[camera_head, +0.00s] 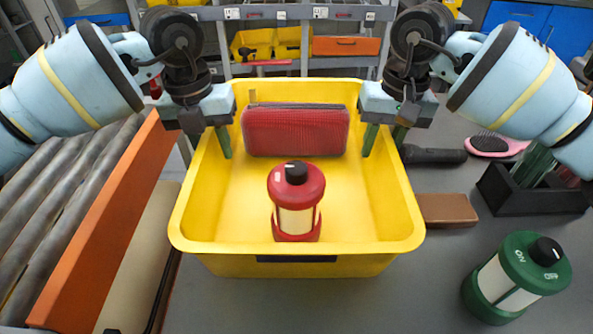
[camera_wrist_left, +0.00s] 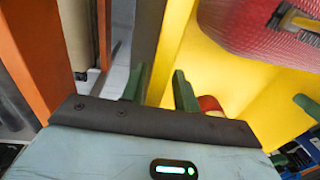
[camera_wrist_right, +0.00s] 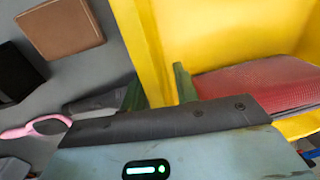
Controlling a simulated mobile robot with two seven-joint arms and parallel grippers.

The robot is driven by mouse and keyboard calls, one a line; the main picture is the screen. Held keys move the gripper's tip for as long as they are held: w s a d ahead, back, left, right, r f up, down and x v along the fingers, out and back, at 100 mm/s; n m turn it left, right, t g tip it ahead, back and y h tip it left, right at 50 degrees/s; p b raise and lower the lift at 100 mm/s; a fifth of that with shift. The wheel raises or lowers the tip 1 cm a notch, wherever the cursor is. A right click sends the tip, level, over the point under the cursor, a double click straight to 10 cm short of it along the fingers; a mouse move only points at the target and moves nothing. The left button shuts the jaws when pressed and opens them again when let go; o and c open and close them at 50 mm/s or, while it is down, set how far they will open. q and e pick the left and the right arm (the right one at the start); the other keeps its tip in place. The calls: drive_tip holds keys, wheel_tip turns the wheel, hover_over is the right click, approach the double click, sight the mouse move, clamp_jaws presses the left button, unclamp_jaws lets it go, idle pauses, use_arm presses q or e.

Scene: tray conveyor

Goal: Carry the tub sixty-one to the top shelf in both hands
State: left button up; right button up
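The yellow tub (camera_head: 225,248) stands upright on the grey table; a dark blank-looking plate is on its front, and no number is legible. Inside are a red lantern (camera_head: 297,200) with a black knob and a red mesh case (camera_head: 296,132) at the back. My left gripper (camera_head: 208,140) is at the tub's left wall, my right gripper (camera_head: 384,138) at its right wall. In the left wrist view, green fingers (camera_wrist_left: 160,90) straddle the wall with a gap showing. In the right wrist view, the fingers (camera_wrist_right: 158,90) also straddle the rim, apparently not clamped.
A roller conveyor (camera_head: 60,190) with an orange side rail (camera_head: 110,215) runs along the left. On the right are a green lantern (camera_head: 515,278), a brown block (camera_head: 446,209), a black holder (camera_head: 530,190), a pink brush (camera_head: 495,144) and a dark flashlight (camera_head: 432,155). Shelving (camera_head: 300,12) stands behind.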

use_arm(q)
drive_tip(key=shift+f, duration=0.5)
use_arm(e)
drive_tip(key=shift+f, duration=0.45)
use_arm(q)
drive_tip(key=c, duration=0.6)
use_arm(e)
drive_tip(key=c, duration=0.6)
use_arm(q)
drive_tip(key=shift+d, duration=0.15)
clamp_jaws()
use_arm(e)
drive_tip(key=shift+a, duration=0.15)
clamp_jaws()
